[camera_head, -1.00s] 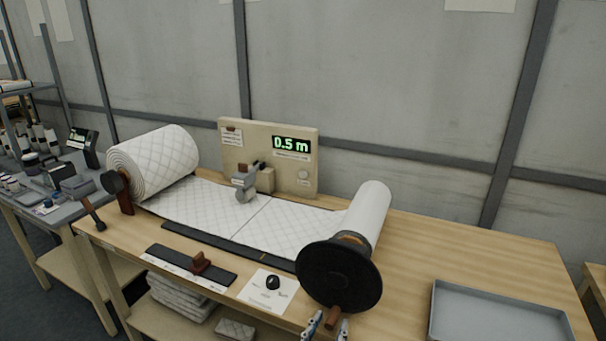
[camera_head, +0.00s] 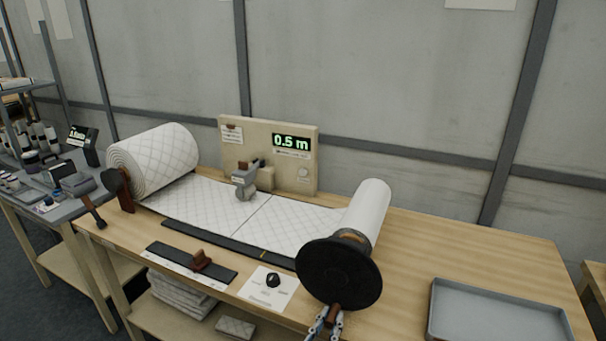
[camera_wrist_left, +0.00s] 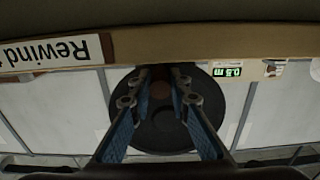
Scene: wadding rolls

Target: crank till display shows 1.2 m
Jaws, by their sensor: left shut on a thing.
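The display (camera_head: 291,143) on the beige panel reads 0.5 m; it also shows upside down in the left wrist view (camera_wrist_left: 228,72). The black crank disc (camera_head: 338,270) is on the near end of the white take-up roll (camera_head: 371,211). Its brown handle (camera_head: 336,307) is at the bottom of the disc. My left gripper (camera_head: 329,318) is at this handle, its fingers shut around it. In the left wrist view the gripper's fingers (camera_wrist_left: 160,82) reach up to the handle in front of the dark disc (camera_wrist_left: 203,112). My right gripper is not in view.
A large quilted wadding roll (camera_head: 152,165) stands at the left, its sheet running across the table to the take-up roll. A knob (camera_head: 273,281) and a black strip with a brown block (camera_head: 201,260) lie in front. A grey tray (camera_head: 497,312) is at the right.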

